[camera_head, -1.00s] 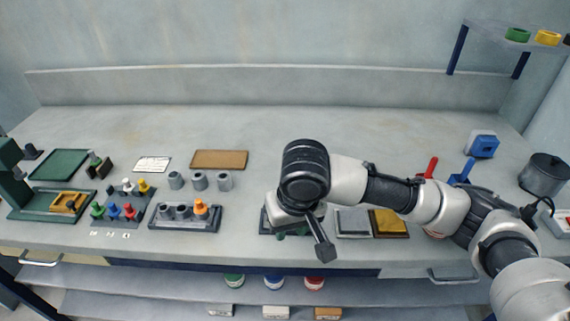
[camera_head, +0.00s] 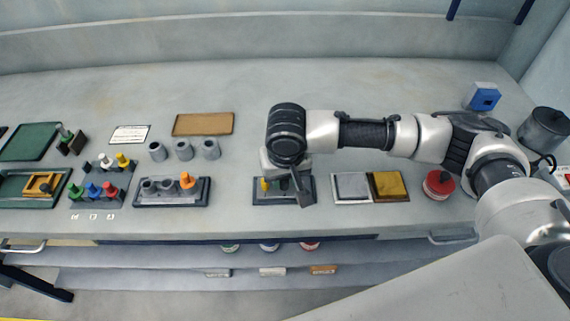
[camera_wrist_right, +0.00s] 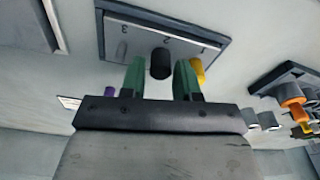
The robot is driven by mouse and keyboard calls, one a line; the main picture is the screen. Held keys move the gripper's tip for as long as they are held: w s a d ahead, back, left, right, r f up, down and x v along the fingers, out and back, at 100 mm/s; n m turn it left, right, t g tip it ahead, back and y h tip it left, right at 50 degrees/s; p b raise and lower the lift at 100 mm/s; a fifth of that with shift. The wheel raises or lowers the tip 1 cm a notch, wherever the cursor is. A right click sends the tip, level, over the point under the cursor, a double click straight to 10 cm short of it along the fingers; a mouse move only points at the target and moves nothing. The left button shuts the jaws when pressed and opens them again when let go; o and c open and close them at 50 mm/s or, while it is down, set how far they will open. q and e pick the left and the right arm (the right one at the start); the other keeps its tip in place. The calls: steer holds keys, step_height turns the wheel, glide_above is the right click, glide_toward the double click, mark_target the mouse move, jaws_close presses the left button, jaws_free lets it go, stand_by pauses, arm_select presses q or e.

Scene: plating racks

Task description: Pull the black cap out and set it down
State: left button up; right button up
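The black cap (camera_wrist_right: 160,63) stands on a small rack plate (camera_wrist_right: 225,44) with printed numbers, seen in the right wrist view. My right gripper (camera_wrist_right: 160,82) has its two green fingers apart, one on each side of the cap, with a visible gap on both sides. A yellow cap (camera_wrist_right: 198,70) stands close beside the right-hand finger in that view. In the head view my right gripper (camera_head: 289,186) is over the rack plate (camera_head: 262,200) and hides most of it; the yellow cap (camera_head: 266,184) shows at its left. My left gripper is out of view.
A rack with an orange cap (camera_head: 187,181) stands to the left, with several grey cylinders (camera_head: 183,149) behind it. Grey and yellow pads (camera_head: 388,185) lie to the right, then a red container (camera_head: 438,184).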

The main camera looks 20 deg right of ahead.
steer(key=shift+f, duration=0.5)
steer(key=shift+w, duration=0.1)
steer(key=shift+c, duration=1)
jaws_close()
arm_select(q)
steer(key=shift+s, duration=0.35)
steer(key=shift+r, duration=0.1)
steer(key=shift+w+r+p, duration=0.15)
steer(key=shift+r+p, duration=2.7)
steer(key=shift+p, duration=0.1)
arm_select(e)
steer(key=shift+r, duration=2.1)
